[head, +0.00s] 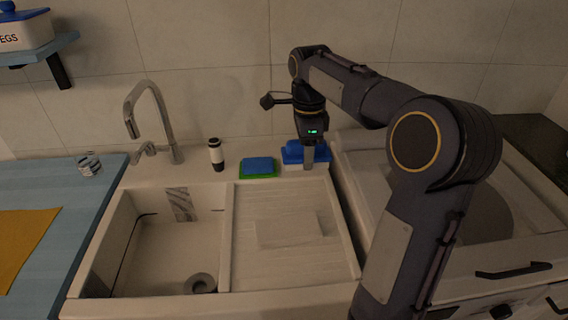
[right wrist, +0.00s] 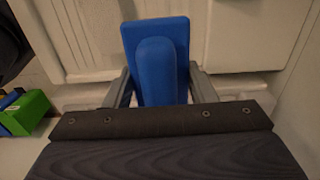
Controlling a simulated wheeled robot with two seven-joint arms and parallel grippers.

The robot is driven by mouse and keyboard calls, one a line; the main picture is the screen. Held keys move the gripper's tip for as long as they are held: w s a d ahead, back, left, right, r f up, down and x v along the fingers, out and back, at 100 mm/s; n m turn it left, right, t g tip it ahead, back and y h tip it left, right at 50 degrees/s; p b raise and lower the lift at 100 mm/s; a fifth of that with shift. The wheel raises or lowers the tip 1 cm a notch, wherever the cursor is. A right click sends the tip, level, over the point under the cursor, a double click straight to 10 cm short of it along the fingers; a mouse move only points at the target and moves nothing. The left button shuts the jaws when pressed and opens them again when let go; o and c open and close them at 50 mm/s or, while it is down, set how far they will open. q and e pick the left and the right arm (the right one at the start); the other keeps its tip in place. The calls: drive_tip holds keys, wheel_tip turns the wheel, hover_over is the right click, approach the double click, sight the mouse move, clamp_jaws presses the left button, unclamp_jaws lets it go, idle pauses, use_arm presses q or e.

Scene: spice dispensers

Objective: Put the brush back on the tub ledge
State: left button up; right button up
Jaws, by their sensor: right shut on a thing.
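The brush (head: 291,152) has a blue back and handle and a pale lower side. It is at the right end of the tub ledge (head: 235,151), behind the ribbed drainboard. My right gripper (head: 308,160) points down over it. In the right wrist view the blue brush (right wrist: 158,62) lies between the two grey fingers of my right gripper (right wrist: 162,92), which is shut on it. I cannot tell whether the brush rests on the ledge or is just above it. My left gripper is not in view.
A blue and green sponge (head: 258,168) lies left of the brush on the ledge. The sink basin (head: 160,250) is in front. A cup (head: 89,163) stands on the blue counter.

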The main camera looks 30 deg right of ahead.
drive_tip(key=w+d+f+p, duration=0.1)
drive_tip(key=w+d+f, duration=0.1)
drive_tip(key=w+f, duration=0.1)
drive_tip(key=w+d+f, duration=0.3)
drive_tip(key=w, duration=0.1)
drive_tip(key=w+d+f+p, duration=0.1)
drive_tip(key=w+d+f, duration=0.2)
drive_tip(key=shift+w+d+f+p, duration=0.1)
drive_tip(key=shift+w+d+p, duration=0.05)
drive_tip(key=shift+w+p, duration=0.2)
drive_tip(key=shift+d+f, duration=0.1)
drive_tip(key=shift+f, duration=0.15)
drive_tip(key=shift+w+f, duration=0.1)
drive_tip(key=shift+f, duration=1.5)
drive_tip(key=shift+f, duration=0.15)
drive_tip(key=o, duration=0.9)
drive_tip(key=shift+o, duration=0.2)
